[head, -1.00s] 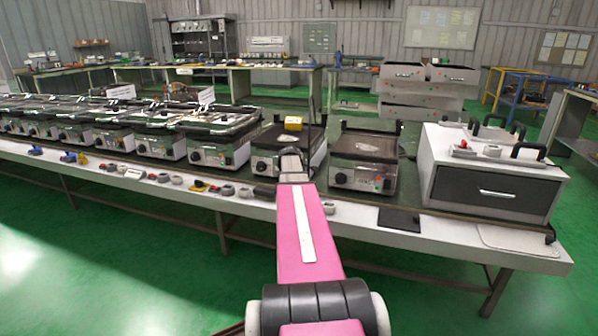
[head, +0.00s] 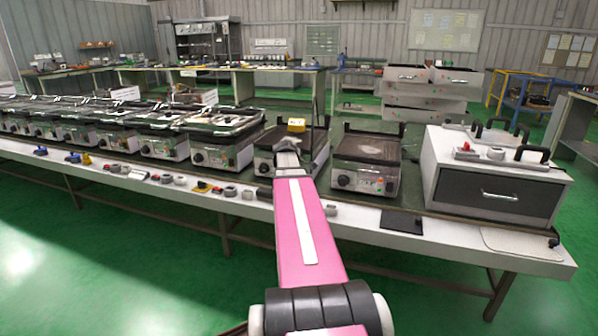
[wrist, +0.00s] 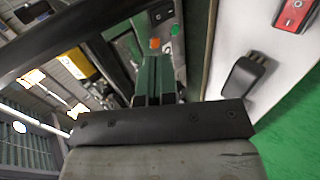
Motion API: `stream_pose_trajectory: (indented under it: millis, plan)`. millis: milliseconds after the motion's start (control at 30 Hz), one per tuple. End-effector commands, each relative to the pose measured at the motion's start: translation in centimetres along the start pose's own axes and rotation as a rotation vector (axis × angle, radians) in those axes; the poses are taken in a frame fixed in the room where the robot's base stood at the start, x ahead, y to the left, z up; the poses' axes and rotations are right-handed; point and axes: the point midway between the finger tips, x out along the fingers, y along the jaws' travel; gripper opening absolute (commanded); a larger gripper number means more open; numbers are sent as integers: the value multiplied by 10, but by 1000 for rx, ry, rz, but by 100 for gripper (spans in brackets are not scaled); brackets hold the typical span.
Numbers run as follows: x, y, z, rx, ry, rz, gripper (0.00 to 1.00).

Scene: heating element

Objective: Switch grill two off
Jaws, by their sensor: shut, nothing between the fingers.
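A row of grills stands on the long bench. The grill (head: 312,143) second from the right end has my arm in front of it, hiding part of its front panel. A yellow block (head: 297,125) is on it. Another grill (head: 368,147) stands just to its right, with a black knob on its front. In the wrist view, my gripper (wrist: 158,60) is shut and empty, its green fingers pointing at a metal front panel. An orange button (wrist: 155,43), a green button (wrist: 175,30) and a black switch (wrist: 162,14) are close beyond the fingertips. I cannot tell whether the fingertips touch the panel.
A white cabinet with a dark drawer (head: 489,192) stands at the bench's right end. Loose small parts, including a grey round one (head: 230,191), lie along the front ledge. The green floor (head: 120,270) in front is clear.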

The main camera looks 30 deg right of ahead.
Motion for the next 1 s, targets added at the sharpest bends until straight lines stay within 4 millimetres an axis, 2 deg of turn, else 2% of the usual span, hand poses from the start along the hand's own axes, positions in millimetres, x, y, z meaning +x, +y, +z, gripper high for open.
stream_pose_trajectory:
  millis: [100,300,900,1000]
  plan:
    - [-20,4,0,1,1,0,0]
    - [-34,8,0,1,1,-1,0]
    - [-37,9,0,1,0,-1,0]
    - [-38,-1,-5,14,5,-17,0]
